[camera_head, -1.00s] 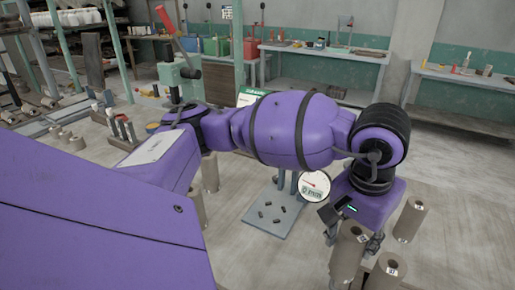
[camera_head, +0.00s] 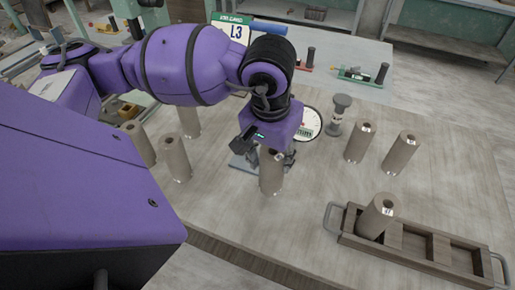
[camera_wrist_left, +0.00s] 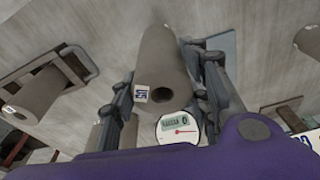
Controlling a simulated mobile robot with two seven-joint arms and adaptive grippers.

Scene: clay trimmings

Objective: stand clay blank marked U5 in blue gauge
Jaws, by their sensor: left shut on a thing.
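My left gripper (camera_head: 268,157) is shut on a grey-brown clay blank (camera_head: 270,178), a hollow cylinder, near the middle of the table. In the left wrist view this blank (camera_wrist_left: 162,62) sits between the two fingers, and its label is small and sideways but looks like U5. A blue item (camera_head: 270,28), perhaps the blue gauge, lies at the far side beside a sign and is partly hidden by my arm. I cannot tell its shape. My right gripper is not in view.
A dial scale (camera_head: 308,123) stands just behind the held blank. A wooden tray (camera_head: 413,245) at front right holds a blank (camera_head: 375,216). Other blanks (camera_head: 399,153) stand left and right. A red (camera_head: 303,64) and a green (camera_head: 362,77) item lie far off.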

